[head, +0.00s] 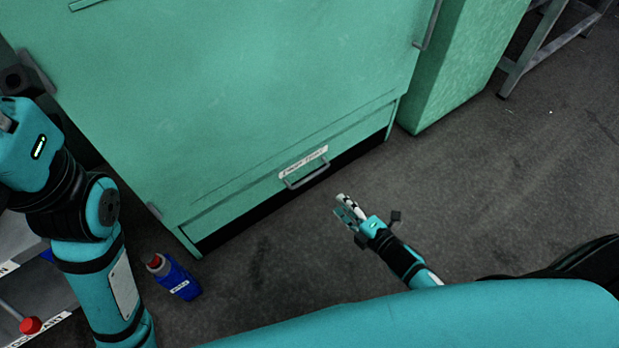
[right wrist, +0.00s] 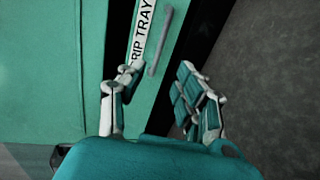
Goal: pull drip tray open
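The drip tray (head: 292,180) is a low teal drawer front at the bottom of the big teal press, with a white label and a grey bar handle (head: 307,174). It looks closed, flush with the cabinet. My right gripper (head: 347,209) is in front of the handle and to its right, apart from it. In the right wrist view the gripper (right wrist: 163,85) has its fingers spread, with the handle (right wrist: 160,40) beyond the fingertips and the label beside it. Nothing is between the fingers. My left arm stands at the left in the head view; its gripper is out of the picture.
A blue bottle (head: 178,279) with a red cap is on the floor at the left, near the press corner. A teal cabinet (head: 461,70) stands to the right of the press. The dark floor (head: 300,255) before the drawer is clear.

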